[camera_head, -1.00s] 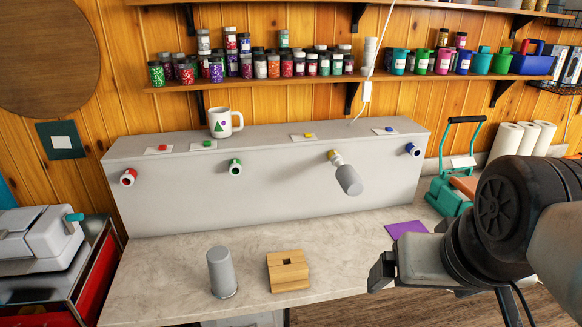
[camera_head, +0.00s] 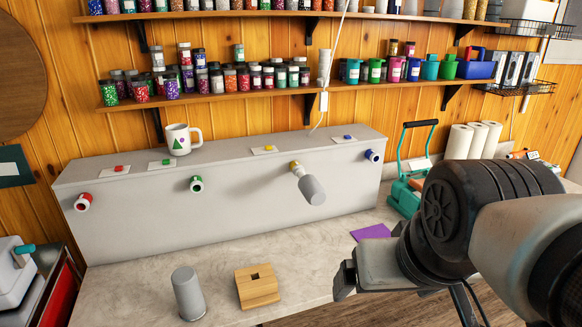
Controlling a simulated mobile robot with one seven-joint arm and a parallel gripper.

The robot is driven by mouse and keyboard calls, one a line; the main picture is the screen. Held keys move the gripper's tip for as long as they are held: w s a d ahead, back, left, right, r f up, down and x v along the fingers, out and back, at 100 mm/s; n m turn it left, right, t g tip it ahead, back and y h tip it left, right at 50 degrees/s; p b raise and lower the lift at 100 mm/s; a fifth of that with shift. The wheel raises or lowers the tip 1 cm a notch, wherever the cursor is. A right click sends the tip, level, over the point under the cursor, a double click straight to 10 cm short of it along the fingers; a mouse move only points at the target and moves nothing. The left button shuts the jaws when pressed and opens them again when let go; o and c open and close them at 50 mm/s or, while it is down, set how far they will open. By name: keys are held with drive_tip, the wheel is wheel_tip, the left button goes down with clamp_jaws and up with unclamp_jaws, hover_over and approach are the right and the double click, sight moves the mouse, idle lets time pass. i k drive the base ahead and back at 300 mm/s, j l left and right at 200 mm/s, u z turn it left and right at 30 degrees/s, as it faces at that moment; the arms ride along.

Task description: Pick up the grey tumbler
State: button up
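A grey tumbler (camera_head: 187,293) stands on the counter (camera_head: 130,292) at the lower left. A second grey cylinder like it (camera_head: 311,190) hangs tilted on the yellow-ringed peg (camera_head: 297,168) of the grey box front. My gripper (camera_head: 345,280) is at the right of the counter, clear of both and apart from the standing tumbler. Its fingers show edge-on, so I cannot tell whether it is open or shut. Nothing is seen held in it.
A wooden block with a square hole (camera_head: 257,287) sits just right of the standing tumbler. A white mug (camera_head: 181,139) is on top of the grey box (camera_head: 235,225). A purple sheet (camera_head: 370,232) and a teal press (camera_head: 406,185) are at the right.

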sight(192, 307)
drive_tip(key=i+j+u, duration=0.2)
drive_tip(key=j, duration=0.3)
drive_tip(key=i+j+u, duration=0.4)
drive_tip(key=i+j, duration=0.2)
drive_tip(key=j, duration=0.2)
